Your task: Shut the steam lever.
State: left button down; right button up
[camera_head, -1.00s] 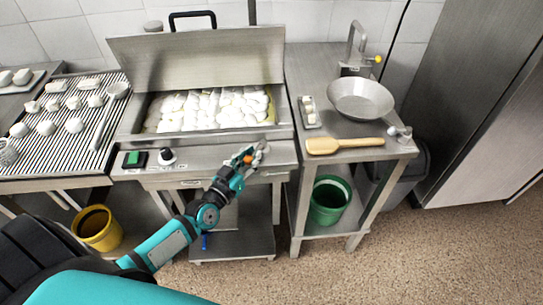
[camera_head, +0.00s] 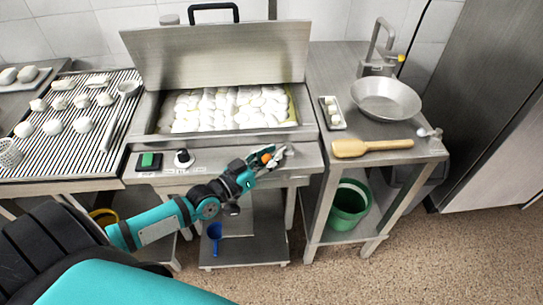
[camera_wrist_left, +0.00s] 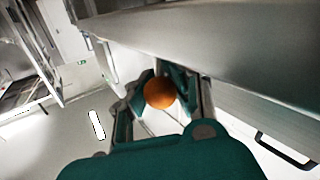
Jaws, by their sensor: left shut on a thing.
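The steam lever's orange ball knob (camera_head: 266,158) is at the front panel of the steel cooker (camera_head: 240,158), near its right end. My left gripper (camera_head: 270,160) reaches in from the left and is shut on the orange knob. In the left wrist view the orange knob (camera_wrist_left: 160,92) sits between the two fingers of my left gripper (camera_wrist_left: 162,88). The lever's rod is mostly hidden by the fingers. My right gripper is not in view.
The cooker lid (camera_head: 220,55) stands open above white buns (camera_head: 225,105). A black dial (camera_head: 184,158) and a green switch (camera_head: 149,161) are left of the lever. A wooden paddle (camera_head: 372,148) and a pan (camera_head: 386,98) are on the right table. A blue ladle (camera_head: 214,232) is below.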

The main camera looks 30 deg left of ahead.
pick_arm(q)
jog(key=c, duration=1)
grip_release()
jog(key=shift+a+f, duration=0.1)
jog(key=shift+a, duration=0.05)
jog(key=shift+s, duration=0.1)
jog(key=v, duration=1.2)
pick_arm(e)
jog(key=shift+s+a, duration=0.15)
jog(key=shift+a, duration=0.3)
